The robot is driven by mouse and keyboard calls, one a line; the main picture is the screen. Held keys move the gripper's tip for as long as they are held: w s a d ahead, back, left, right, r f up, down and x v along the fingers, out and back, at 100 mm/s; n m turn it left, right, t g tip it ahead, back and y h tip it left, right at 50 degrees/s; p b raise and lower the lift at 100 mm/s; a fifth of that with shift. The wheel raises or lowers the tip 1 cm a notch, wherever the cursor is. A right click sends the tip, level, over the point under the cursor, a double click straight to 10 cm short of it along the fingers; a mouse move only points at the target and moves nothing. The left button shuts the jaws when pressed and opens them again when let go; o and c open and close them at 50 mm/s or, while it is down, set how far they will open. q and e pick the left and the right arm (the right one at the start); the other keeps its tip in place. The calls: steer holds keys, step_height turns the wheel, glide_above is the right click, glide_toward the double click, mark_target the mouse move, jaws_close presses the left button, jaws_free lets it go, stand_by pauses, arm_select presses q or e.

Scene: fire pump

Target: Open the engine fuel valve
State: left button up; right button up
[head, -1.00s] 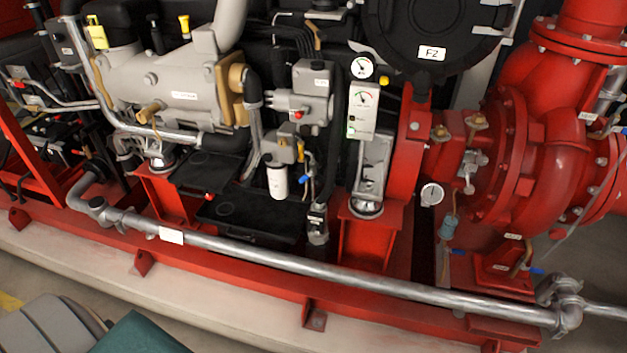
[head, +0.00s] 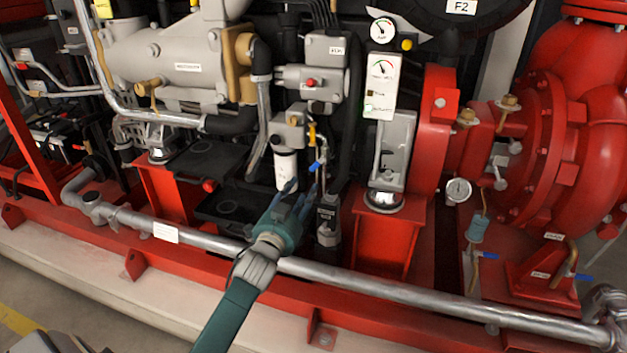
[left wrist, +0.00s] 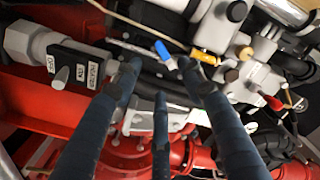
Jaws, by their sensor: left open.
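A small valve lever with a blue handle (head: 317,166) sits on the thin piping right of a white filter cylinder (head: 286,170). In the left wrist view the blue handle (left wrist: 165,54) and yellow handle (left wrist: 205,57) lie beyond the fingertips. I cannot tell from any readable label which one is the engine fuel valve. My left gripper (head: 292,190) is open and empty, just below and left of the blue handle. Its fingers (left wrist: 158,70) frame the blue handle in the left wrist view.
A long silver pipe (head: 400,297) runs along the front of the red frame, below my gripper. A black labelled block (left wrist: 80,68) is at the left in the wrist view. A grey control box (head: 326,50) and a gauge panel (head: 382,86) stand above right.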

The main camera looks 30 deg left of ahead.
arm_select(q)
steer(key=b, duration=0.1)
glide_toward(316, 168)
steer(key=d+x, duration=0.1)
steer(key=x, duration=0.4)
steer(key=a+b+x, duration=0.1)
steer(key=x, duration=0.2)
arm_select(e)
steer(key=v, duration=0.3)
arm_select(q)
jaws_close()
